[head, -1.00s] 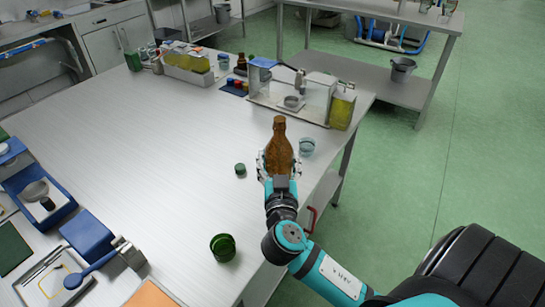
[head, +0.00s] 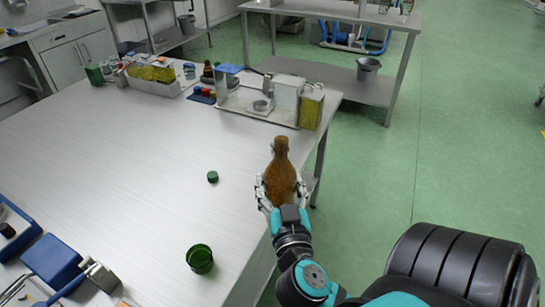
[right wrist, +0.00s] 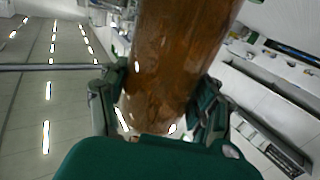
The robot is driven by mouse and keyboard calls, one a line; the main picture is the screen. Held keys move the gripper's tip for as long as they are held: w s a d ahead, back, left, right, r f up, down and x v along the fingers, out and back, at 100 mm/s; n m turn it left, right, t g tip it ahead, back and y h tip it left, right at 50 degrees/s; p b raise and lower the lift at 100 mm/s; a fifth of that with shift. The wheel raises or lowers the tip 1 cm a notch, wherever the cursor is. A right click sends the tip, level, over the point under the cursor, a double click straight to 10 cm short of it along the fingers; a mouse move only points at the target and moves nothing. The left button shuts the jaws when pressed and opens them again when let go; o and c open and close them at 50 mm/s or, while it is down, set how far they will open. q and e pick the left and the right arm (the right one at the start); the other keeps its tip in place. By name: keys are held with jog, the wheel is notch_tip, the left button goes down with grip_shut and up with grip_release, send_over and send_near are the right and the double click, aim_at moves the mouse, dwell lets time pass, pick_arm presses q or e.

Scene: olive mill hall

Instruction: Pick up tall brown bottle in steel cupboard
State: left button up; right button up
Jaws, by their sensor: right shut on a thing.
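The tall brown bottle (head: 281,172) is upright in the head view, at the right edge of the long steel table. My right gripper (head: 279,188) is shut around its lower body. In the right wrist view the bottle (right wrist: 180,55) fills the middle, with my right gripper's fingers (right wrist: 165,98) on both sides of it. Whether its base touches the table is hidden by the gripper. My left gripper is not in view. I cannot make out a steel cupboard for certain.
On the table (head: 110,170) are a small green cap (head: 212,177) and a green glass cup (head: 200,259). A clear-sided balance (head: 287,95) and a yellow-green tin (head: 312,107) stand at the back right. Green floor is free on the right.

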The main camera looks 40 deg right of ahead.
jog(key=shift+s+r+p, duration=0.25)
jog(key=shift+s+p, duration=0.1)
jog(key=shift+s, duration=0.45)
jog(key=shift+s, duration=0.15)
dwell(0.5)
